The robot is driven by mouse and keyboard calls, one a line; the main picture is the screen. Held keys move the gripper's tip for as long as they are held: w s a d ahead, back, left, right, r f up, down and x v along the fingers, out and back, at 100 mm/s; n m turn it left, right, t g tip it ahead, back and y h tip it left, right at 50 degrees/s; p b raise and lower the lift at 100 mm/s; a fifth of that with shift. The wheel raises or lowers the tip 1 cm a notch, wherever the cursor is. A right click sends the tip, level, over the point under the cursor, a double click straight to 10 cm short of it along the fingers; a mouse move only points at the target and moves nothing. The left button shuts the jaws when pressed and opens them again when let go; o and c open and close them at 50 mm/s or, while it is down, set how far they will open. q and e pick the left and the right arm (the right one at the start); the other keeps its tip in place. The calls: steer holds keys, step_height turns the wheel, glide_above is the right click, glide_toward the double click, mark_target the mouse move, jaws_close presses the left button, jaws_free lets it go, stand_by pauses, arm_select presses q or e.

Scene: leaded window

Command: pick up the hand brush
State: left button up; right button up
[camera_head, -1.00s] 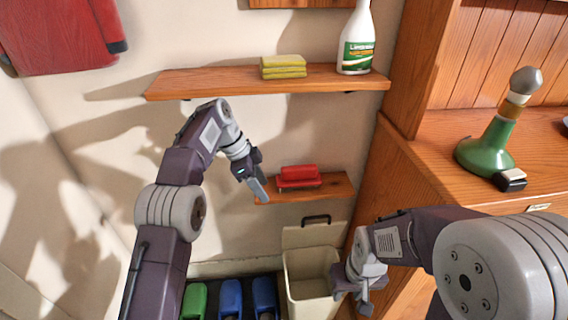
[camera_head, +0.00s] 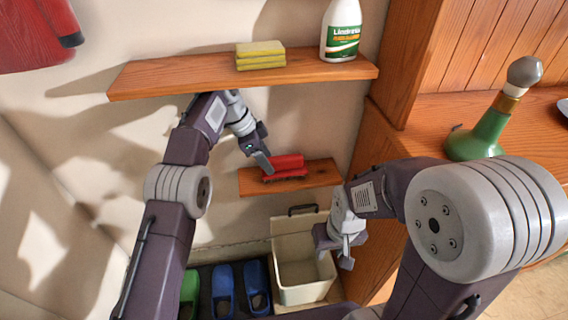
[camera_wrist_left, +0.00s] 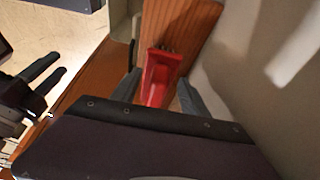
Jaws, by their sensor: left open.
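The red hand brush (camera_head: 288,163) lies on the small lower wooden shelf (camera_head: 315,177), dark bristles down. My left gripper (camera_head: 263,162) is at the brush's left end, overlapping it in the head view. In the left wrist view the brush (camera_wrist_left: 160,76) shows between the two spread fingers of my left gripper (camera_wrist_left: 159,92). The gripper is open; I cannot tell whether a finger touches the brush. The palm hides the brush's near end. My right gripper (camera_head: 349,250) hangs above the bin's right side, empty, its fingers apart in the left wrist view (camera_wrist_left: 46,76).
An upper shelf (camera_head: 190,75) above my left arm holds yellow sponges (camera_head: 260,55) and a spray bottle (camera_head: 341,30). An open cream bin (camera_head: 303,268) stands below the lower shelf, beside blue shoes (camera_head: 257,286). A wooden cabinet (camera_head: 370,143) closes off the right side.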

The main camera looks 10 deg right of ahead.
mark_target(284, 157)
arm_select(q)
steer(key=d+p, duration=0.5)
steer(key=shift+r, duration=0.3)
steer(key=shift+b+x, duration=0.75)
steer(key=shift+x, duration=0.25)
steer(key=shift+a, duration=0.15)
steer(key=shift+f, duration=0.2)
jaws_close()
